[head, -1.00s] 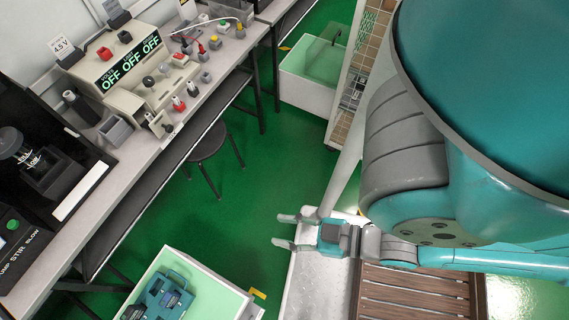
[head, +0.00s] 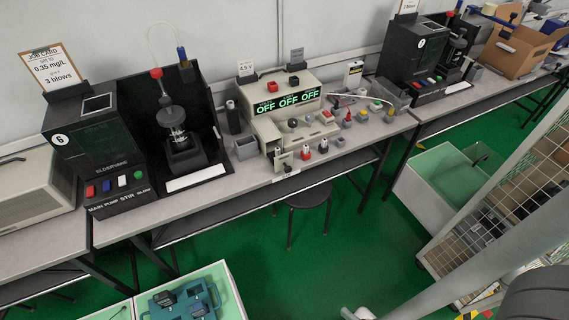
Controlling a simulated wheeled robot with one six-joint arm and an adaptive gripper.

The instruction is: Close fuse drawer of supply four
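The beige power supply (head: 290,104) stands on the grey bench in the middle of the head view. Its green display reads OFF three times. A small pale drawer-like part (head: 283,163) juts out at the lower left of its front, near the bench's front edge. It is too small to tell how far it is open. No number four is readable on the supply. My gripper is outside the head view. Only a dark part of my arm shows at the bottom right corner.
A black tester marked 6 (head: 97,152) stands left of the supply, with a grey bin (head: 246,147) between. Cables and small knobs lie to its right. A stool (head: 305,198) stands below the bench. The green floor ahead is open; a wire rack (head: 520,190) is at right.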

